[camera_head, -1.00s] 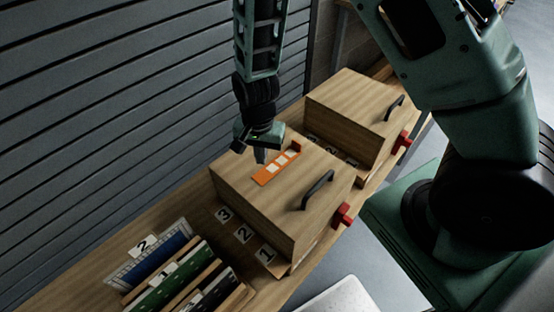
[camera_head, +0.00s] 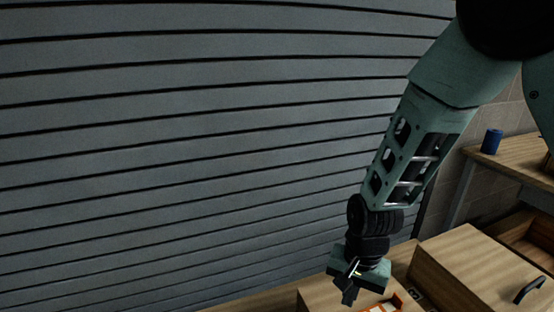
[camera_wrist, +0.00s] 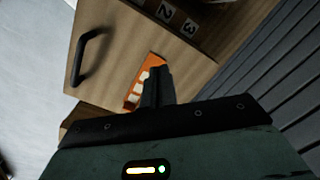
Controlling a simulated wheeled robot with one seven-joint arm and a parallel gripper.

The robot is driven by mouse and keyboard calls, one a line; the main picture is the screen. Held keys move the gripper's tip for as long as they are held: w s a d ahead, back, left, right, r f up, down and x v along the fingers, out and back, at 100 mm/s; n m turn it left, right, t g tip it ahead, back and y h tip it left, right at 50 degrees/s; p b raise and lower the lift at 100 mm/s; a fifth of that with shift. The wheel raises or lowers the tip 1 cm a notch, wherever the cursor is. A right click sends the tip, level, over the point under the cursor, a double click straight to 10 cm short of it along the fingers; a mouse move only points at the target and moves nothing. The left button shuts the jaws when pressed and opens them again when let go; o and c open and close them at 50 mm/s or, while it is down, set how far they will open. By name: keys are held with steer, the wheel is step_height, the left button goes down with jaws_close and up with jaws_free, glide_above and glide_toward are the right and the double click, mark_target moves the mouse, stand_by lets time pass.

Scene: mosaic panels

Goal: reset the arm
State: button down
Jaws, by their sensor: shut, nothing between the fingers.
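My gripper (camera_head: 348,290) hangs pointing down at the lower middle of the head view, over a wooden box (camera_head: 318,297) that is cut off by the bottom edge. In the wrist view my gripper's fingers (camera_wrist: 158,84) are together and hold nothing. Beyond them lies the wooden box (camera_wrist: 120,60) with its black handle (camera_wrist: 88,55). An orange strip with white squares (camera_wrist: 140,84) lies on the box top, partly hidden by the fingers; I cannot tell the gap between them.
A second wooden box (camera_head: 465,268) with a black handle (camera_head: 529,290) stands at the lower right. A blue cylinder (camera_head: 492,141) stands on a wooden table (camera_head: 520,160) at the far right. A grey slatted shutter (camera_head: 200,150) fills the left. Number tiles (camera_wrist: 189,27) show in the wrist view.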

steer(key=s+a+r+n, duration=0.2)
steer(key=s+r+n, duration=1.1)
steer(key=s+r, duration=0.3)
steer(key=shift+s+a, duration=0.3)
steer(key=shift+s, duration=0.4)
steer(key=shift+w+f, duration=0.1)
